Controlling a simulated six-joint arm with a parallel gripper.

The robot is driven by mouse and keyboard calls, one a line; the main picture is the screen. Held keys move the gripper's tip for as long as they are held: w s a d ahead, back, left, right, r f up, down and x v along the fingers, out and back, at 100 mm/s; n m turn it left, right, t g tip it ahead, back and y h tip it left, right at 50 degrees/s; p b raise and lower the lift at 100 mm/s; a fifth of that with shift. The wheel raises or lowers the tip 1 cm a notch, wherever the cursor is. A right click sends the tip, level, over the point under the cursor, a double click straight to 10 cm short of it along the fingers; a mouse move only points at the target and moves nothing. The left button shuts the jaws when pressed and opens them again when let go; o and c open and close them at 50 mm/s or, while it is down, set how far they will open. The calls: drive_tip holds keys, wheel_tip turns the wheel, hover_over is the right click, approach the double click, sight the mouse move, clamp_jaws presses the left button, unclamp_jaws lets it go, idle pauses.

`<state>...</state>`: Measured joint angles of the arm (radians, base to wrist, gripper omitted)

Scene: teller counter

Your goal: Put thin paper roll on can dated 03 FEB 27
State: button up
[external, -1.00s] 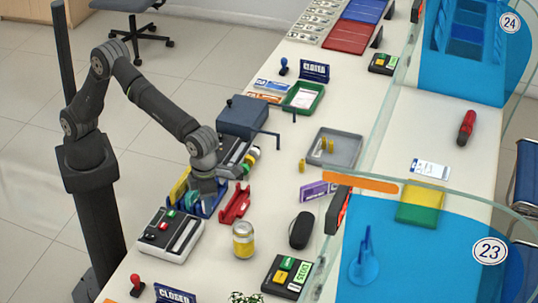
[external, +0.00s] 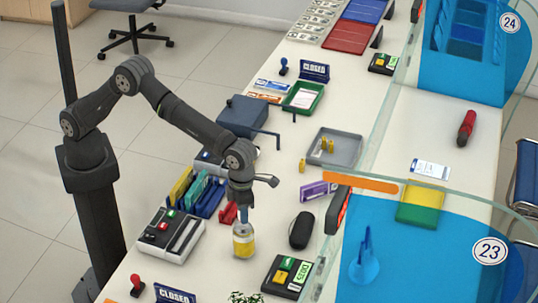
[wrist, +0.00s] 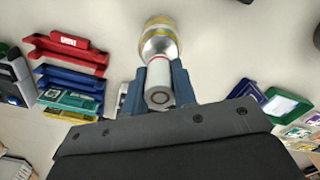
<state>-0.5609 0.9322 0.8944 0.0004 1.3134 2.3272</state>
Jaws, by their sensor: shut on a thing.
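My gripper (external: 244,218), with blue fingers, is shut on a white paper roll with a red band (wrist: 159,92). In the wrist view the roll sits between the fingertips (wrist: 160,78), its round end with a grey core facing the camera. A yellow and silver can (external: 243,244) stands upright on the counter. In the external view the fingers are over the can's top; in the wrist view the can (wrist: 160,38) shows just beyond the roll. I cannot tell whether roll and can touch. No date is readable on the can. The roll is mostly hidden in the external view.
A red rack (wrist: 68,50) and a blue rack (wrist: 70,83) stand beside the can. A card terminal (external: 168,235), a black case (external: 301,230) and a black box with coloured labels (external: 287,275) are around it. A grey tray (external: 350,148) lies farther back.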

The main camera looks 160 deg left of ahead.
drive_tip(key=shift+f, duration=1.25)
drive_tip(key=shift+f, duration=0.15)
drive_tip(key=o, duration=1)
drive_tip(key=shift+c, duration=0.2)
wheel_tip(320, 180, up, 12)
drive_tip(key=shift+r, duration=0.2)
drive_tip(key=shift+f, duration=0.15)
